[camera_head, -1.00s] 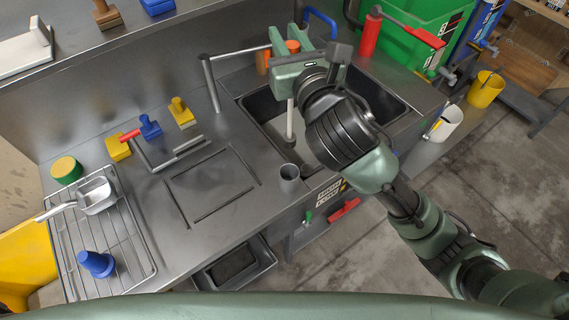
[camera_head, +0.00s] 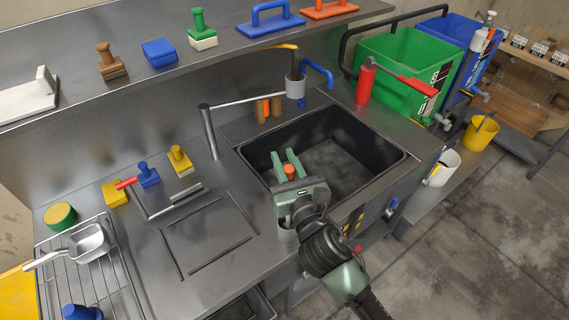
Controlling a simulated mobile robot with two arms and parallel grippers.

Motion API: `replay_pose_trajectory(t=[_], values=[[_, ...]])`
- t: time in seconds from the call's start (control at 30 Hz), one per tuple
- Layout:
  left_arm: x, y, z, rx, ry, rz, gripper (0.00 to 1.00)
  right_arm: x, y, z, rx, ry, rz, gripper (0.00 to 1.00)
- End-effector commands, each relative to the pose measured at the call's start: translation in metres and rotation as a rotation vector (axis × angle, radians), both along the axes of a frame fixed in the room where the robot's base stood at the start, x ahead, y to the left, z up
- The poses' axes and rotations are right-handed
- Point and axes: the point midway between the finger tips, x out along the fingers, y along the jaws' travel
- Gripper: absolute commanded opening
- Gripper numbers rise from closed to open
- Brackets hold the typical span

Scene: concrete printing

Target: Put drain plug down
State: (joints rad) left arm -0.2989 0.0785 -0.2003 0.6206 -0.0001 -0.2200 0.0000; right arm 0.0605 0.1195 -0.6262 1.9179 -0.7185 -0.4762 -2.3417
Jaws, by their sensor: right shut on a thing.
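My right gripper (camera_head: 286,160) is over the front left part of the sink (camera_head: 385,165), near its front edge. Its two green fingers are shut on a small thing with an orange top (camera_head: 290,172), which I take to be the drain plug. Its lower part is hidden by the gripper. My left gripper is not in view.
The counter (camera_head: 225,200) has bare room left of the sink. A faucet (camera_head: 209,130) reaches over the sink's back edge. A wire rack (camera_head: 110,265) is at the left. A green bin (camera_head: 400,65) and a red bottle (camera_head: 365,82) stand back right.

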Motion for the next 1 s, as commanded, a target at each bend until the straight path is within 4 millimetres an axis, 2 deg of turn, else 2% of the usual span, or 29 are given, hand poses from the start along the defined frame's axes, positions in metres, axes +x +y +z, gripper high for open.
replay_pose_trajectory(t=[0.1,0.47,0.5,0.57,0.93,1.0], values=[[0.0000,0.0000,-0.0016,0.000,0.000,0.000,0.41,-0.0003,0.0005,-0.0072,0.002,-0.003,0.001,0.00],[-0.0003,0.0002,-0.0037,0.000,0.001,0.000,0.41,-0.0002,0.0005,-0.0108,0.000,-0.004,0.002,0.00],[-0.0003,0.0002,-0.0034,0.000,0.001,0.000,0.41,-0.0002,0.0002,-0.0120,0.000,-0.001,0.001,0.28],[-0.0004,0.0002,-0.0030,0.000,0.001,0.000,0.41,-0.0002,0.0002,-0.0116,0.000,-0.001,0.001,0.44],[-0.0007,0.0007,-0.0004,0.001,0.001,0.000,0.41,-0.0002,0.0003,-0.0070,0.002,-0.002,0.001,0.44],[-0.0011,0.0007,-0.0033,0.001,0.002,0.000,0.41,-0.0061,-0.0018,-0.0097,-0.001,0.000,0.001,0.44]])
